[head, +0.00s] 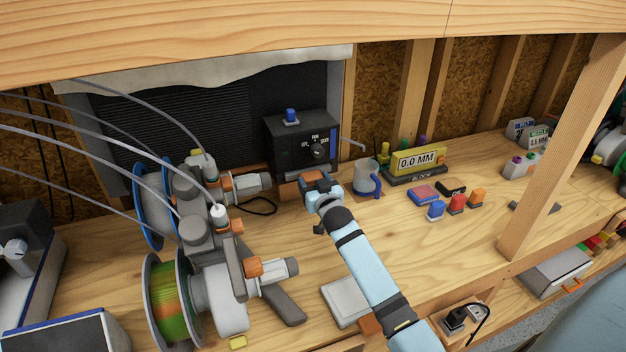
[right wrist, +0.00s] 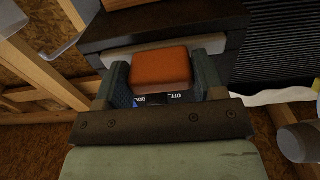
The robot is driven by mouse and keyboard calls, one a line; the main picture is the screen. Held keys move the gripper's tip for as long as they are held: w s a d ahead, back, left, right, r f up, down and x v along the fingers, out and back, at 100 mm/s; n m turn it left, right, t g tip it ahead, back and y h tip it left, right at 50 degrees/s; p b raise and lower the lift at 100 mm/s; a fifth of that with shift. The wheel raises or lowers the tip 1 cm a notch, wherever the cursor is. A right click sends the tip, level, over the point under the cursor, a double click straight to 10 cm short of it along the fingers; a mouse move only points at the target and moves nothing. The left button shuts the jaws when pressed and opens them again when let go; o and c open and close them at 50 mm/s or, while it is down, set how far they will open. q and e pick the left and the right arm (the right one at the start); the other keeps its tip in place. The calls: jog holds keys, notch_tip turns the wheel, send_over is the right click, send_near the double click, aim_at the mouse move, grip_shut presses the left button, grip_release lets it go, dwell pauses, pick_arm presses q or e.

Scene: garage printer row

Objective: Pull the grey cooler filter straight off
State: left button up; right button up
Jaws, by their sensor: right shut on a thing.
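The black cooler box (head: 300,143) with a dial and a blue knob on top stands at the back of the bench. My right gripper (head: 316,184) is low at its front. In the right wrist view my right gripper (right wrist: 165,75) is shut on the orange grip block (right wrist: 160,68) of the grey cooler filter. The filter's pale grey body (right wrist: 112,59) shows behind the block, against the dark cooler box (right wrist: 160,22). I cannot tell whether filter and box touch. In the head view the gripper hides most of the filter. My left gripper is not in view.
A grey-blue mug (head: 366,178) stands close right of the gripper, with a yellow gauge (head: 418,160) beyond. Spools (head: 170,300) and grey-orange fittings crowd the left. A wooden post (head: 560,150) stands at right.

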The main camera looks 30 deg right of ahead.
jog(key=p+v, duration=0.5)
jog(key=v, duration=0.7)
jog(key=shift+s, duration=0.25)
dwell(0.5)
jog(key=shift+a, duration=0.1)
dwell(0.5)
